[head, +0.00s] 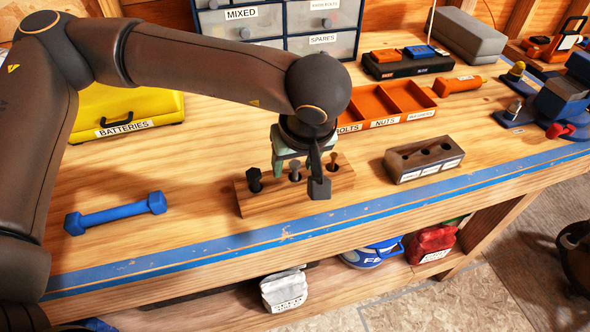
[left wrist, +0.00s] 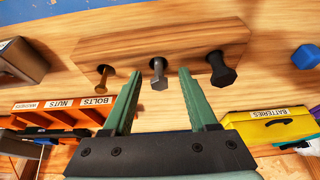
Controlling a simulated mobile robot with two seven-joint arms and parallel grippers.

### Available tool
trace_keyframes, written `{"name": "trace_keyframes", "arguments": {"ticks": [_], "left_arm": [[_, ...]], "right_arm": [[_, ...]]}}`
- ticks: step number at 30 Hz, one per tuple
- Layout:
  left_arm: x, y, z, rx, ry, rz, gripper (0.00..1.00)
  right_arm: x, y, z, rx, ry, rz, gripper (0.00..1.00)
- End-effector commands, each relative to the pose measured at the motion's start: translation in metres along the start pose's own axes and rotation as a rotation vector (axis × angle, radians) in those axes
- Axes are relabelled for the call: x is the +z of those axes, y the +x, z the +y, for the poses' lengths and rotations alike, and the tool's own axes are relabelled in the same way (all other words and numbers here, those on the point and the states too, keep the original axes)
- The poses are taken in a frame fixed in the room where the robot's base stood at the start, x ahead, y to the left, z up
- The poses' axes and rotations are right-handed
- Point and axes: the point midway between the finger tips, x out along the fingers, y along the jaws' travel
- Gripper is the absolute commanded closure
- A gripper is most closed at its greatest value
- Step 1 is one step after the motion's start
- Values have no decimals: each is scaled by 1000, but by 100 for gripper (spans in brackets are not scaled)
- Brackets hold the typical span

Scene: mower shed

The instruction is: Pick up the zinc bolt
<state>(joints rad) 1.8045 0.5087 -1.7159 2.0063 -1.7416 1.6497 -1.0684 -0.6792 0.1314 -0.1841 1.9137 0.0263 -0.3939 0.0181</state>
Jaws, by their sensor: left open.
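A wooden block (head: 275,197) on the bench holds three upright bolts in a row. The zinc bolt (head: 295,172), silver-grey, is the middle one; in the left wrist view the zinc bolt (left wrist: 158,74) appears between the fingertips. The black bolt (head: 254,181) and the brownish bolt (head: 333,162) stand on either side. My left gripper (head: 291,158) is open with green fingers, close to the block, and partly hidden by its own wrist in the head view. In the wrist view my left gripper (left wrist: 160,73) holds nothing. My right gripper is not in view.
A dark block with holes (head: 425,158) stands right of the bolt block. An orange tray (head: 398,103) labelled bolts and nuts lies behind. A blue dumbbell-shaped tool (head: 115,213) and a yellow batteries case (head: 125,112) are left. Bare wood lies between them.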

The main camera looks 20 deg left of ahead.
Motion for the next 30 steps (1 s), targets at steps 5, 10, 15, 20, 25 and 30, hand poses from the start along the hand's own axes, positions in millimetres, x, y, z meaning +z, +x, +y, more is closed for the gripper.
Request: {"name": "trace_keyframes", "arguments": {"ticks": [5,10,15,20,25,30], "left_arm": [[0,0,0,0,-1,0,52],[0,0,0,0,-1,0,72],[0,-1,0,0,-1,0,91],[0,-1,0,1,-1,0,100],[0,-1,0,1,-1,0,100],[0,-1,0,1,-1,0,100]], "right_arm": [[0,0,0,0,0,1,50],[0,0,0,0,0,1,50],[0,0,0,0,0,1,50],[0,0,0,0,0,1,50],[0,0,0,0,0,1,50],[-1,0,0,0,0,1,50]]}}
